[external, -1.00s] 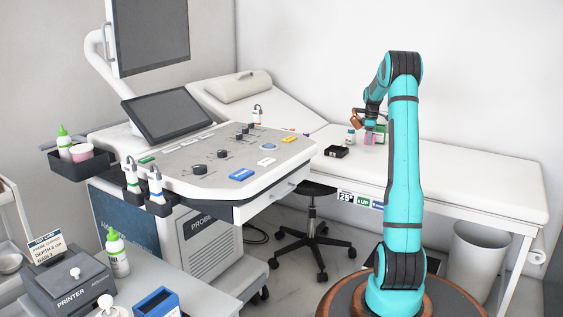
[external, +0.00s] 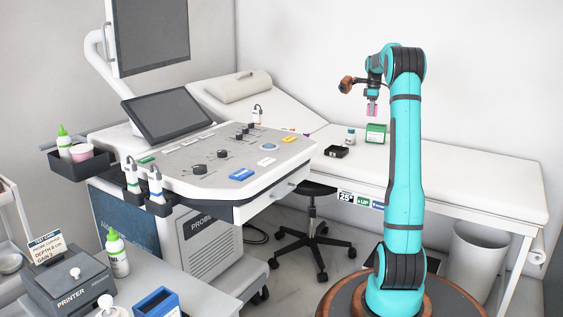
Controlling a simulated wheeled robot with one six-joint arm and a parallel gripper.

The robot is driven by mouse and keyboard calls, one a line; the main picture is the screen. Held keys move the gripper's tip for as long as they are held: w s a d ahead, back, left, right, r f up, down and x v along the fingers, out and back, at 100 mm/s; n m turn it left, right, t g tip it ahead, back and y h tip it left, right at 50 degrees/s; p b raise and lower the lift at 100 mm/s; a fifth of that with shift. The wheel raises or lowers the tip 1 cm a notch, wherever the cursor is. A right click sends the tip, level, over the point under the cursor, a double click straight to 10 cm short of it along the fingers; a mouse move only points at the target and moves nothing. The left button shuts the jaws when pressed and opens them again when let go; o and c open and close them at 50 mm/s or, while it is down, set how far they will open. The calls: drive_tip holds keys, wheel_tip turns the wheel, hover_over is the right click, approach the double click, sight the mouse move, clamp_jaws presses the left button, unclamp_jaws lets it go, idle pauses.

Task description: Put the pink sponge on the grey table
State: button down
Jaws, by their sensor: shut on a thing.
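The pink sponge (external: 372,110) is held in my gripper (external: 372,103), which points down and is shut on it. The sponge hangs in the air above the white examination couch (external: 460,178), apart from the things on it. The grey table (external: 190,277), a light grey top at the lower left, carries a printer, a bottle and a blue box. My gripper is far from it, with the ultrasound machine between them in the picture.
A green box (external: 376,133), a small bottle (external: 350,136) and a black box (external: 336,152) stand on the couch. The printer (external: 70,285), a green-capped bottle (external: 117,255) and a blue box (external: 156,306) crowd the grey table. The ultrasound console (external: 215,165) stands at centre left.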

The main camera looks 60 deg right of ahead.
wheel_tip(320, 180, up, 10)
drive_tip(key=shift+r, duration=0.15)
drive_tip(key=w+a+n, duration=0.5)
drive_tip(key=w+a, duration=2.3)
drive_tip(key=w, duration=0.1)
drive_tip(key=w+a+n, duration=0.2)
drive_tip(key=w+a, duration=0.2)
drive_tip(key=a, duration=1.1)
drive_tip(key=w+a+n, duration=0.1)
drive_tip(key=w+a, duration=0.2)
drive_tip(key=a, duration=1.1)
drive_tip(key=w+a+n, duration=0.2)
drive_tip(key=w+a, duration=0.2)
drive_tip(key=a, duration=1.1)
drive_tip(key=n, duration=0.6)
hover_over(142, 297)
wheel_tip(142, 297, down, 38)
drive_tip(key=shift+w+r, duration=0.1)
drive_tip(key=shift+r, duration=0.05)
